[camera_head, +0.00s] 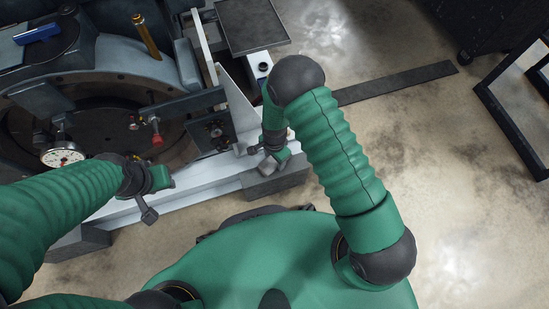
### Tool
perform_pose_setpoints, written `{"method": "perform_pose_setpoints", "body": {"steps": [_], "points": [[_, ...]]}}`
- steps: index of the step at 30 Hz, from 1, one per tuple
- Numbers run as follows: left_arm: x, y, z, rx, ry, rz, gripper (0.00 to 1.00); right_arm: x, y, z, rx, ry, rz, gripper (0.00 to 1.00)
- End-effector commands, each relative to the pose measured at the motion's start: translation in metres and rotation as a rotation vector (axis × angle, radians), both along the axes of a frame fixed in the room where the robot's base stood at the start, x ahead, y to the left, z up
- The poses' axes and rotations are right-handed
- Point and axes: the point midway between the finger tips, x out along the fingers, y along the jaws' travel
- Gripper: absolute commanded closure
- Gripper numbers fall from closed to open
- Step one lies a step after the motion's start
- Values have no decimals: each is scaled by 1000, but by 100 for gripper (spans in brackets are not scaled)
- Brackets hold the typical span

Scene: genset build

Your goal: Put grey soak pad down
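No grey soak pad can be told for certain. A flat dark grey square piece (252,25) lies at the top, beyond the machine; whether it is the pad or a tray I cannot tell. My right gripper (268,166) points down beside the end of the white rail, just above a grey block (280,182). Its fingertips are small and partly hidden, so I cannot tell whether they hold anything. My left gripper (148,212) is in front of the white rail (205,180), at the round housing's lower side. Its finger gap does not show clearly.
The large machine housing (110,55) fills the upper left, with a dial gauge (62,156) and a red-tipped part (157,139). A dark strip (400,82) lies on the floor. A black frame (510,125) stands at right. The concrete floor at lower right is clear.

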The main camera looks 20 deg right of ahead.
Motion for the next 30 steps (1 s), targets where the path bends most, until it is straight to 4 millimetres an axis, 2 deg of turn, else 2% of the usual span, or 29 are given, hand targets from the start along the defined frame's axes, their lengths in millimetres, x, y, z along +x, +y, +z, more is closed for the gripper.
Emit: {"method": "perform_pose_setpoints", "body": {"steps": [1,4,14,17,24,27,30], "points": [[0,0,0,0,0,0,64,0,0,0,0,0,0,38],[0,0,0,0,0,0,64,0,0,0,0,0,0,26],[0,0,3,0,0,0,64,0,0,6,0,-1,0,26],[0,0,17,0,0,0,64,0,0,24,0,-1,0,26],[0,0,58,0,0,0,64,0,0,90,0,-1,1,26],[0,0,69,0,0,0,64,0,0,109,0,-1,0,26],[0,0,74,0,0,0,64,0,0,120,0,1,0,26]]}}
